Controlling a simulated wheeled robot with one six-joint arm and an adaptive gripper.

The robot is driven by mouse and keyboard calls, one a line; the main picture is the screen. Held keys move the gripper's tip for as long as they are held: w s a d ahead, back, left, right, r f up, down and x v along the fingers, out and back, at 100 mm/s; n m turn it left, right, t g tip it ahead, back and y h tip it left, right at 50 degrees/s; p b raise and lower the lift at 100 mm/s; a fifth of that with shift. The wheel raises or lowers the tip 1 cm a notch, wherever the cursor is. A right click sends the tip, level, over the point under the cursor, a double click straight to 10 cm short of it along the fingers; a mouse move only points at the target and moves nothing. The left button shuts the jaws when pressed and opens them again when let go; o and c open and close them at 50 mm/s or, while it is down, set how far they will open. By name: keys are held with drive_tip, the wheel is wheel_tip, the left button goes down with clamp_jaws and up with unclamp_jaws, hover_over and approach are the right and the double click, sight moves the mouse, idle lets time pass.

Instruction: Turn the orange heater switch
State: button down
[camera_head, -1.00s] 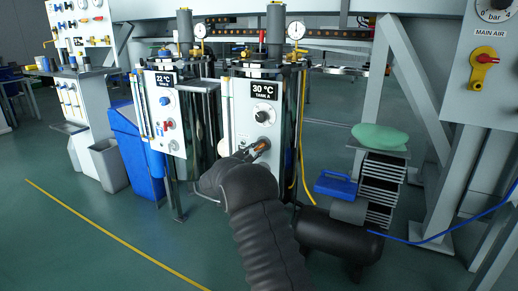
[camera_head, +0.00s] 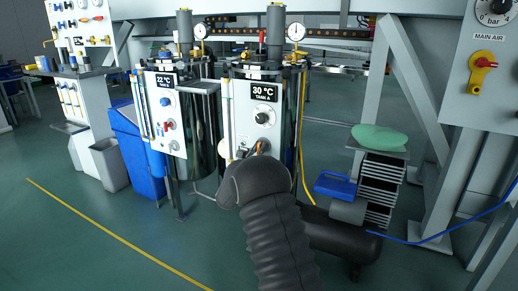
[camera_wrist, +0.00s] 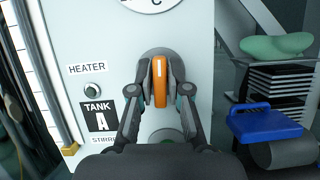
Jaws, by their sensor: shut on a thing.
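The orange heater switch (camera_wrist: 160,84) stands on the white Tank A panel (camera_wrist: 66,38), right of the "HEATER" label, in the wrist view. Its grip is upright, with a white mark near the top. My gripper (camera_wrist: 159,96) has one finger on each side of the switch and is shut on it. In the head view my dark arm hides most of the gripper and the switch in front of the Tank A panel (camera_head: 242,104). The panel's display (camera_head: 264,90) reads 30 °C.
A second tank panel (camera_head: 164,118) reading 22 °C stands to the left. A blue case (camera_head: 335,186) and a green object (camera_head: 380,138) on a rack are at right. A yellow line crosses the open floor at left.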

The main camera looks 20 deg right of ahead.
drive_tip(key=shift+n, duration=0.7)
drive_tip(key=c, duration=1.2)
unclamp_jaws()
drive_tip(key=v, duration=1.2)
drive_tip(key=shift+t+y, duration=0.3)
